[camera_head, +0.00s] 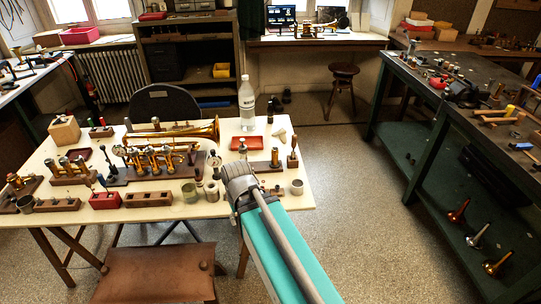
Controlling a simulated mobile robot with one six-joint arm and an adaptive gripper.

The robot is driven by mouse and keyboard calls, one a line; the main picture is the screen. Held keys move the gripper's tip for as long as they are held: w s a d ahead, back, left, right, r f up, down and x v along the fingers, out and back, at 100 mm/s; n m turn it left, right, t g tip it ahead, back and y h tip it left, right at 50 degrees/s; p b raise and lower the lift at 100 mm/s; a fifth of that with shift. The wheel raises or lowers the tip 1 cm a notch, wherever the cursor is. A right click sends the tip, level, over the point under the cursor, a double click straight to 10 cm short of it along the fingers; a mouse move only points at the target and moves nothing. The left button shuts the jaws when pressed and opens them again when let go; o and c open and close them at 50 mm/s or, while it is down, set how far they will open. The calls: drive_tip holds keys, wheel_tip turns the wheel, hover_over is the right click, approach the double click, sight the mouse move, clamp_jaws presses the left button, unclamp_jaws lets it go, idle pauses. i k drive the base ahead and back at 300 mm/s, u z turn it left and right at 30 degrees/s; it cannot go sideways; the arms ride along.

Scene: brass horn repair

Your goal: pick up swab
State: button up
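I cannot tell for certain which item is the swab. The white table (228,208) holds many small tools and parts. A slim upright piece with a wooden handle (293,152) stands near its right end, and a small pale object (279,134) lies behind that. My arm reaches in from the bottom right, and its grey joint covers part of the table's front edge. My gripper cannot be made out, and nothing is seen held.
A brass horn (190,132) lies across the table's middle. A clear bottle (247,103) stands at the back edge. Wooden blocks with parts and small cups (296,187) crowd the front. A green bench (450,115) stands right, with open floor (345,180) between.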

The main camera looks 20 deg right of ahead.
sight(100, 177)
drive_tip(key=z, duration=0.15)
drive_tip(key=i, duration=0.35)
drive_tip(key=z, duration=0.15)
drive_tip(key=k, duration=0.8)
drive_tip(key=u, duration=0.55)
drive_tip(key=k, duration=0.55)
drive_tip(key=z, duration=0.1)
drive_tip(key=i, duration=1.5)
drive_tip(key=u, duration=0.45)
